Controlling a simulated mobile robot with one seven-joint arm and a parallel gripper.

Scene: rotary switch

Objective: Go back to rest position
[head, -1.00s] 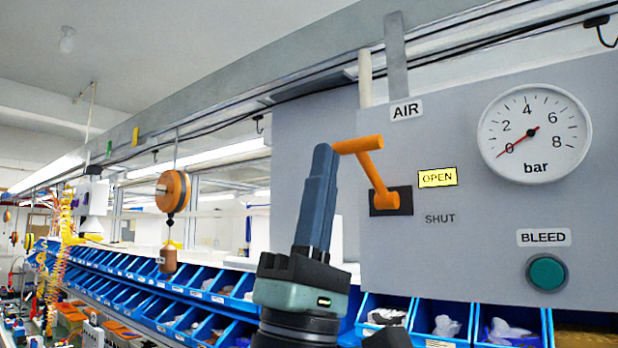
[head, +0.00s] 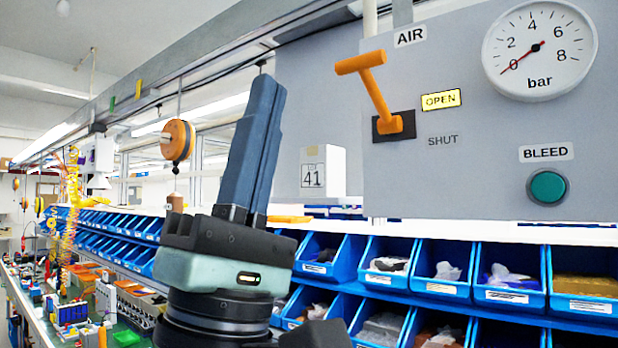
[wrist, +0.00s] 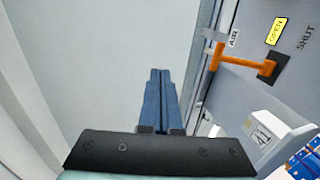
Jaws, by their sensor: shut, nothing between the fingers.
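The orange switch handle (head: 377,92) is mounted on the grey panel (head: 440,190) under the AIR label. Its arm slants up and left from the dark base, with a crossbar at the top. The yellow OPEN label (head: 441,99) is beside it, with SHUT below. My gripper (head: 266,82) points up, left of the handle and apart from it. Its blue fingers are together and empty. In the wrist view, my gripper (wrist: 160,72) is in the middle and the orange handle (wrist: 240,62) is to its right.
The gauge (head: 539,50) needle points to 0. A green BLEED button (head: 547,187) is at lower right. Blue bins (head: 447,270) line the shelf below. A round orange hanging reel (head: 178,140) is at left. A white box marked 41 (head: 323,172) stands behind my gripper.

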